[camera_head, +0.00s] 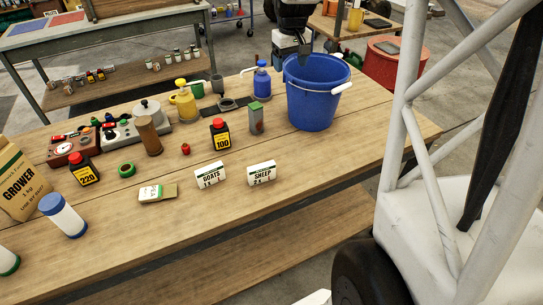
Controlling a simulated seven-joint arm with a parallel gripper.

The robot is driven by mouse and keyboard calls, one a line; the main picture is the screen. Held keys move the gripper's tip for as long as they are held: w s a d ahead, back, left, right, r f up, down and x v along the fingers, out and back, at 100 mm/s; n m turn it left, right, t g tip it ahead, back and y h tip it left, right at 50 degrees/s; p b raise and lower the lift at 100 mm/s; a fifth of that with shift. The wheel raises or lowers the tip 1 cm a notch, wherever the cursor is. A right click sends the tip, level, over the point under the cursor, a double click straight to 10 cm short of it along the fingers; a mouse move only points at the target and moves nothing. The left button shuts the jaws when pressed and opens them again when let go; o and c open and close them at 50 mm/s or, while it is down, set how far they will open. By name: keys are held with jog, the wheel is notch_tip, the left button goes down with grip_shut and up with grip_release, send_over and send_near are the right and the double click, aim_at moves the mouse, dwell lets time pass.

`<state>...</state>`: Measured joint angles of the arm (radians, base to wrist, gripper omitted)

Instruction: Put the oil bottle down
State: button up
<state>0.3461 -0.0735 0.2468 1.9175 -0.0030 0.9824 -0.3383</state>
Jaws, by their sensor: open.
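Two black bottles with red caps and yellow labels stand upright on the wooden bench (215,235). One bottle marked 100 (220,136) is near the bench's middle. The other, marked 220 (84,170), is further left. I cannot tell which one the task calls the oil bottle. My gripper (304,48) is at the top of the view, at the far rim of the blue bucket (316,98). It is small and dark there. I see no bottle in it, and it is apart from both black bottles.
A yellow pump can (184,104), a grey-green box (256,118) and a brown cylinder (149,136) stand around the bottles. The bench's front right is clear. A white tubular frame (420,140) rises at right.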

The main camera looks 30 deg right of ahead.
jog(key=s+a+r+t, duration=0.1)
jog(key=s+a+r, duration=0.3)
jog(key=s+a, duration=1.05)
jog(key=s+a+f, duration=0.2)
jog(key=s+a, duration=0.1)
jog(key=s, duration=0.6)
jog(key=s+a+f, duration=0.2)
jog(key=s+a, duration=0.2)
jog(key=s, duration=0.5)
jog(key=shift+a+t, duration=0.25)
jog(key=shift+t, duration=0.15)
jog(key=shift+f, duration=0.1)
jog(key=shift+o, duration=1)
jog(key=shift+w, duration=0.1)
